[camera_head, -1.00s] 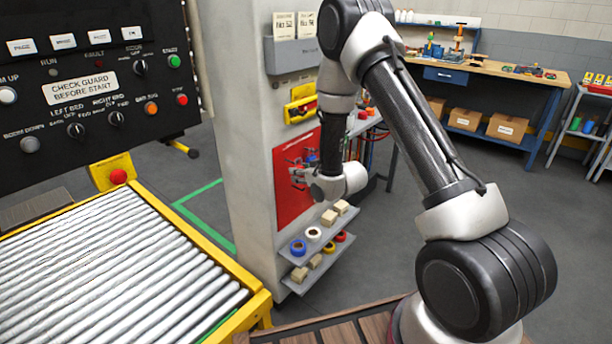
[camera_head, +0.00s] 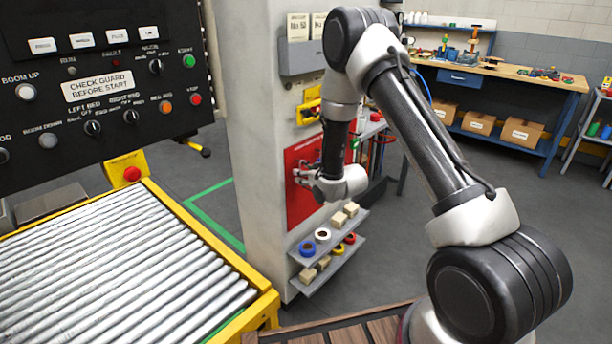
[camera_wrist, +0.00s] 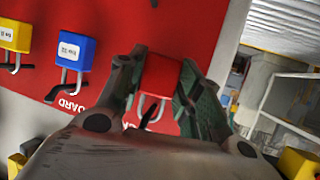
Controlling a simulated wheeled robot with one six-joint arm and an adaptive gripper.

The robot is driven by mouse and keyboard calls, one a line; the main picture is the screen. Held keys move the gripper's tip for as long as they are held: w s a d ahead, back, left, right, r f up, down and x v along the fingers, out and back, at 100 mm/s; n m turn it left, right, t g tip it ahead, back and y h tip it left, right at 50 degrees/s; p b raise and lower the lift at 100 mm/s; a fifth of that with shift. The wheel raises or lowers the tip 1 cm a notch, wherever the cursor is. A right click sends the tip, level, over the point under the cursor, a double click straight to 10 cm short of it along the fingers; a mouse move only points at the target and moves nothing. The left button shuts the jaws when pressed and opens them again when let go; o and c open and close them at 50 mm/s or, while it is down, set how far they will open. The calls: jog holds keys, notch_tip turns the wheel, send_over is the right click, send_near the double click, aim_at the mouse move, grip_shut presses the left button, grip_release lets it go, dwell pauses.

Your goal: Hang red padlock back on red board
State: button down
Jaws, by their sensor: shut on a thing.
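The red board (camera_head: 298,207) is fixed to the side of the pale column; my arm hides part of it in the head view. In the wrist view the red board (camera_wrist: 125,30) fills the upper left and appears tilted. My gripper (camera_wrist: 157,82) is shut on the red padlock (camera_wrist: 160,74), its fingers on either side of the body. The padlock's metal shackle points down in that view, close in front of the board beside a dark hook. I cannot tell whether the shackle is on the hook. In the head view my gripper (camera_head: 300,176) is at the board; the padlock is too small to make out.
A blue padlock (camera_wrist: 75,50) and a yellow padlock (camera_wrist: 15,35) hang on hooks to the left in the wrist view. Shelves with tape rolls and blocks (camera_head: 330,250) jut out below the board. The roller conveyor (camera_head: 130,270) lies at left.

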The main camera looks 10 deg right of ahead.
jog(key=c, duration=0.9)
grip_release()
jog(key=v, duration=1.2)
jog(key=s+d+f+g+h, duration=0.35)
jog(key=s+f+g, duration=0.25)
jog(key=s+f, duration=0.3)
jog(key=s+d+r+m+g, duration=0.1)
jog(key=s+d+r+g, duration=0.25)
jog(key=s, duration=0.25)
jog(key=s+d+r+m, duration=0.1)
jog(key=s+r, duration=0.5)
jog(key=r, duration=0.4)
jog(key=s+d+r+m+t+h, duration=0.1)
jog(key=s+d+r, duration=0.1)
jog(key=s+r, duration=0.5)
jog(key=s+d+r+m, duration=0.1)
jog(key=s+d+r, duration=0.1)
jog(key=s+r, duration=0.5)
notch_tip(320, 180, up, 6)
jog(key=shift+d+r, duration=0.15)
jog(key=shift+d, duration=0.1)
